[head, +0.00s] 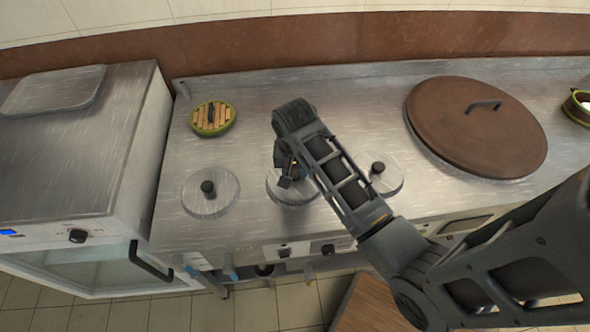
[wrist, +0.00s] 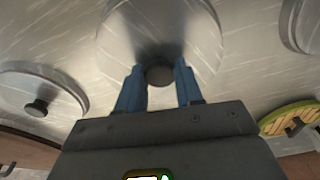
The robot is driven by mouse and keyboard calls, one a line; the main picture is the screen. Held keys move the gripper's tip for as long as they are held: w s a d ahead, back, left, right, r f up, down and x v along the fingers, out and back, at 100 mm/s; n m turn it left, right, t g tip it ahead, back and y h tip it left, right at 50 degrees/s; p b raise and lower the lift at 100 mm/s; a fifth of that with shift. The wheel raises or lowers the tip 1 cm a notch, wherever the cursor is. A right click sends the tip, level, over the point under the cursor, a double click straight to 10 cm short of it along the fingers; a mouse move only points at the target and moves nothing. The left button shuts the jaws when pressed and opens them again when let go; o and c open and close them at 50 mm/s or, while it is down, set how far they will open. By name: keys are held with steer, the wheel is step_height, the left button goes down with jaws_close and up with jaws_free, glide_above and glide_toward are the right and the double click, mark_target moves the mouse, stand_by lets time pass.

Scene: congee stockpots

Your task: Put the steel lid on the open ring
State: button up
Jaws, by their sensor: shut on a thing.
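My gripper (head: 287,178) is over the middle of three round steel lids in the head view. In the wrist view its two blue fingers (wrist: 160,88) are shut on the dark round knob (wrist: 160,75) of the steel lid (wrist: 160,28). That lid's left and front parts show in the head view (head: 290,199); my gripper hides its knob there. I cannot tell whether the lid rests on the counter or hangs just above it. No open ring is clearly seen in either view.
A steel lid with a black knob (head: 210,205) lies left, and another (head: 392,183) lies right. A slatted wooden lid (head: 225,125) sits behind left. A large brown lid (head: 450,110) covers the right of the counter (head: 330,90). A steel cabinet (head: 60,150) stands at left.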

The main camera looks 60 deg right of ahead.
mark_target(295, 178)
steer(key=shift+f, duration=0.55)
steer(key=o, duration=0.8)
steer(key=shift+r, duration=0.15)
steer(key=r, duration=0.7)
steer(key=a+r, duration=0.1)
steer(key=r, duration=0.2)
steer(key=shift+s+a+r, duration=0.1)
steer(key=shift+s+r, duration=0.2)
steer(key=shift+r, duration=0.05)
stand_by(0.4)
